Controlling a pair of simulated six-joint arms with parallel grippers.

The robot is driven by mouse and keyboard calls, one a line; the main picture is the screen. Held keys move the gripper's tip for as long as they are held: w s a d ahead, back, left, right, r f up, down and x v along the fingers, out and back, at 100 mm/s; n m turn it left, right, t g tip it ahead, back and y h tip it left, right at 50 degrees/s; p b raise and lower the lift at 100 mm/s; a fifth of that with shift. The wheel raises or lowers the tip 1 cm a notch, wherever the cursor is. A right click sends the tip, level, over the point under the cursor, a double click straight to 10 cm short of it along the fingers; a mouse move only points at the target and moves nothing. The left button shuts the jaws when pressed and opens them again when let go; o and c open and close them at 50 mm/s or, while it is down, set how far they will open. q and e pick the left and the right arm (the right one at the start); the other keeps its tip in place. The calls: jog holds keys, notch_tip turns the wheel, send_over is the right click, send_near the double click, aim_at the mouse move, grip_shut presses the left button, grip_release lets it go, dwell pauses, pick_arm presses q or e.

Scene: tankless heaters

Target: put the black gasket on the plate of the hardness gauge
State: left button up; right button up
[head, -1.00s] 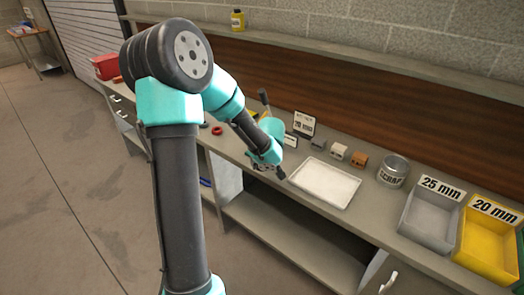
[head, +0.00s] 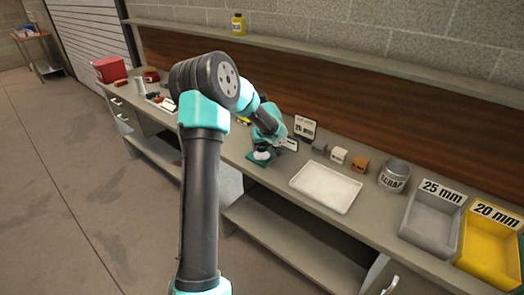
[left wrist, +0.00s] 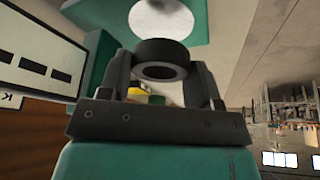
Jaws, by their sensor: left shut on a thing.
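The black gasket (left wrist: 162,50) is a thick ring between the two fingers of my left gripper (left wrist: 160,66) in the left wrist view, and the fingers are shut on it. The teal hardness gauge shows beyond it with its round white plate (left wrist: 168,16), close past the gasket; I cannot tell if they touch. In the head view the gauge's dark green base (head: 256,160) and pale plate (head: 263,154) stand on the bench, with my left wrist above and behind. The gasket is too small or hidden there. My right gripper is out of view.
A white tray (head: 326,187) lies just right of the gauge. Small blocks (head: 338,155), a scrap can (head: 393,177), a grey 25 mm bin (head: 430,213) and a yellow 20 mm bin (head: 487,244) stand further right. A sign (head: 305,128) stands behind the gauge.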

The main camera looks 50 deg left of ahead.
aim_at(262, 150)
pick_arm(q)
jog(key=shift+w+a+f, duration=0.2)
jog(key=shift+w+a, duration=0.05)
jog(key=shift+f, duration=1.55)
jog(key=shift+f, duration=0.15)
jog(key=o, duration=0.9)
jog(key=v, duration=1.2)
jog(key=shift+d, duration=0.1)
